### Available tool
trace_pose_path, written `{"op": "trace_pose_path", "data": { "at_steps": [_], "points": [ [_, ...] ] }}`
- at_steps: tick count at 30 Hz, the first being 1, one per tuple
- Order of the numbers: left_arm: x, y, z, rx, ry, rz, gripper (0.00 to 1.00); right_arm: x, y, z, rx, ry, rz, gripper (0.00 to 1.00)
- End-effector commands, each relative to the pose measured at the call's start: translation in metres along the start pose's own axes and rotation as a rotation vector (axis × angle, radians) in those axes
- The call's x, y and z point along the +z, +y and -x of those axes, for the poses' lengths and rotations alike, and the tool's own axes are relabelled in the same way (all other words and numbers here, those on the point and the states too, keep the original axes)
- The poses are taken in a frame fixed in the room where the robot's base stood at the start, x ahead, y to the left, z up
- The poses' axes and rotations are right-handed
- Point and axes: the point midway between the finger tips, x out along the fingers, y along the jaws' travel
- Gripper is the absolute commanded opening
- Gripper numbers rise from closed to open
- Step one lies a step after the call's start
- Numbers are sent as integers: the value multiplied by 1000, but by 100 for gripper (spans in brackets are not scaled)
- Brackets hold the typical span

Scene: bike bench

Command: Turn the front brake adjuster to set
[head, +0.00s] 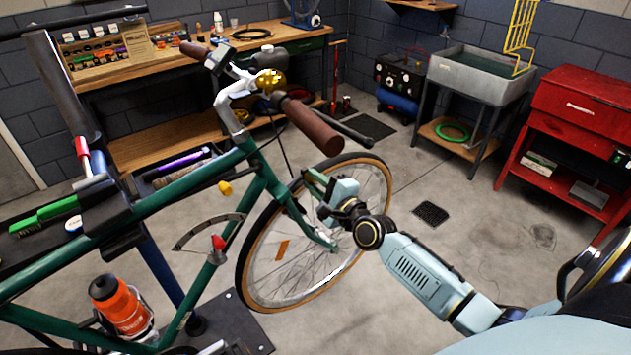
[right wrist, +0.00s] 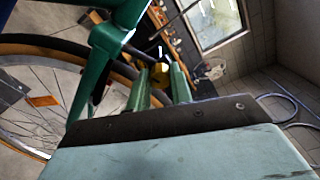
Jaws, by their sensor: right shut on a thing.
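A green bicycle (head: 195,172) is held in a stand at the left. My right gripper (head: 309,178) is beside the fork, above the front wheel (head: 265,250). In the right wrist view its two green fingers (right wrist: 160,78) are shut around a small yellow knob (right wrist: 160,69), which I take to be the front brake adjuster. It sits by a dark rod near the green tube. The head view does not show this knob; the gripper seems to cover it. A curved scale (head: 190,233) with a red pointer (head: 218,242) sits by the frame. My left gripper is not in view.
Another yellow knob (head: 225,188) is by the down tube. The brown handlebar grip (head: 315,128) hangs above my right gripper. A wooden workbench (head: 150,68) stands behind, a sink (head: 480,75) and a red cabinet (head: 585,100) at the right. The floor between is mostly clear.

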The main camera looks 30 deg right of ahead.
Motion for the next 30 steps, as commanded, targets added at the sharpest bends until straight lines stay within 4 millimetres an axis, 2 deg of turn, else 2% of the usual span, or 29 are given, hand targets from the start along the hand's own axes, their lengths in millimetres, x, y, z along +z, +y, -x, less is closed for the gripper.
{"op": "trace_pose_path", "data": {
  "at_steps": [30],
  "points": [
    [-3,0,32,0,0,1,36,0,0,0,1,0,966,0]
  ]
}}
